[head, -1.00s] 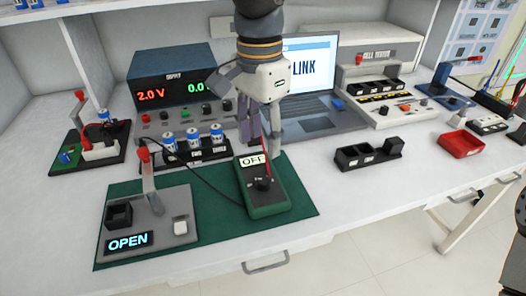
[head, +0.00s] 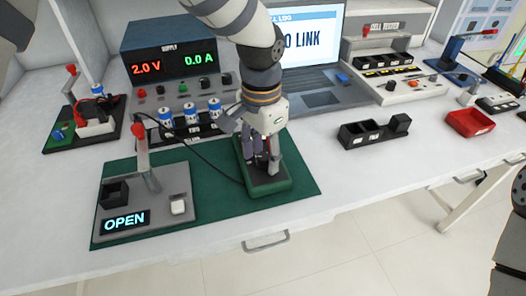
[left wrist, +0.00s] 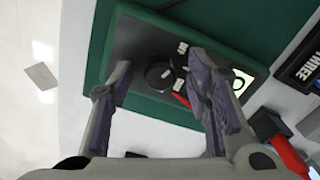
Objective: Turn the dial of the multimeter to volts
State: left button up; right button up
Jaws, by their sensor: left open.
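The multimeter (head: 268,187) is a dark green box with a black face, lying on a green mat (head: 222,215). My left gripper (head: 262,158) is over it, pointing down, and hides most of its face in the head view. In the left wrist view the multimeter's black face (left wrist: 137,45) shows a round black dial (left wrist: 160,75) with small white labels beside it, one reading OFF. The display is partly hidden by a finger.
A grey fixture (head: 160,205) reading OPEN, with a red-tipped lever, stands left of the multimeter. A power supply (head: 170,68) and a rack of blue cells (head: 190,112) stand behind. A black tray (head: 372,132) lies to the right. The bench between is clear.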

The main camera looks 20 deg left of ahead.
pick_arm(q)
grip_shut()
jog(key=shift+r+m, duration=0.1)
jog(key=shift+m, duration=0.3)
pick_arm(e)
jog(key=shift+w+r, duration=0.2)
pick_arm(q)
jog(key=shift+m+p, duration=0.3)
jog(key=shift+m, duration=1.2)
jog(key=m, duration=0.4)
jog(key=shift+m+p, duration=0.4)
pick_arm(e)
jog(key=shift+w+r+t, duration=0.4)
jog(key=shift+w+r, duration=0.35)
pick_arm(q)
jog(key=shift+m, duration=0.3)
